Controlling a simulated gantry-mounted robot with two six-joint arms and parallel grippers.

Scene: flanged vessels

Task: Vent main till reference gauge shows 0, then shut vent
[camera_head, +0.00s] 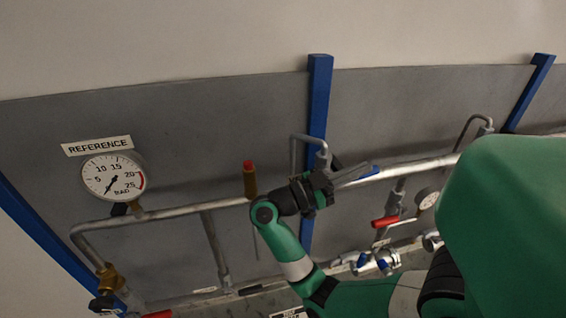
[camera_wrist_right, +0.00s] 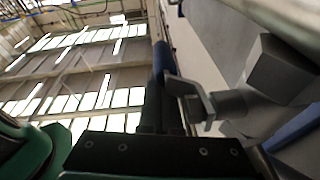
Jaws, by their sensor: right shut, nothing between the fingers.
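The round white reference gauge (camera_head: 113,178) hangs at the left under a "REFERENCE" label. Its needle points down-left, near the zero end of the scale. A blue-handled lever (camera_head: 371,171) is on the upper pipe, just right of my right gripper (camera_head: 331,182). In the right wrist view a lever with a blue grip (camera_wrist_right: 161,62) on a grey bent bracket is by the tips of my dark fingers (camera_wrist_right: 162,105). The right gripper is shut with nothing between its fingers. I cannot tell whether it touches the lever. My left gripper is out of view.
A red-topped brass fitting (camera_head: 250,178) stands on the upper pipe (camera_head: 180,211) left of my right wrist. A red handle (camera_head: 385,221) and a smaller gauge (camera_head: 427,199) are at the right. Blue posts (camera_head: 318,110) cross the grey wall. My green arm covers the lower right.

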